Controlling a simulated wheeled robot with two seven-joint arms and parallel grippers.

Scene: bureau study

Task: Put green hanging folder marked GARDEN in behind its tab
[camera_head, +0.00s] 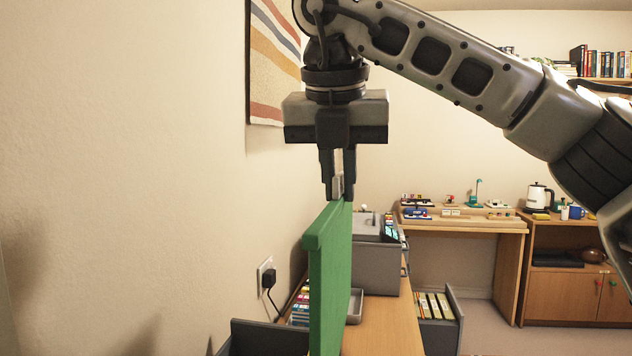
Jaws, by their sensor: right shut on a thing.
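The green hanging folder (331,285) hangs upright, seen nearly edge-on, in the middle of the head view. My right gripper (338,188) is above it, shut on its top edge. The folder's lower end runs out of the bottom of the picture. I cannot read a GARDEN marking on it, and I cannot make out its tab. My left gripper is not in view.
Behind the folder, a grey box (377,268) stands on a wooden top (385,330). An open drawer with yellow files (433,306) is to the right. A dark open-topped container (262,338) is at lower left. The wall with a plugged socket (266,276) is close on the left.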

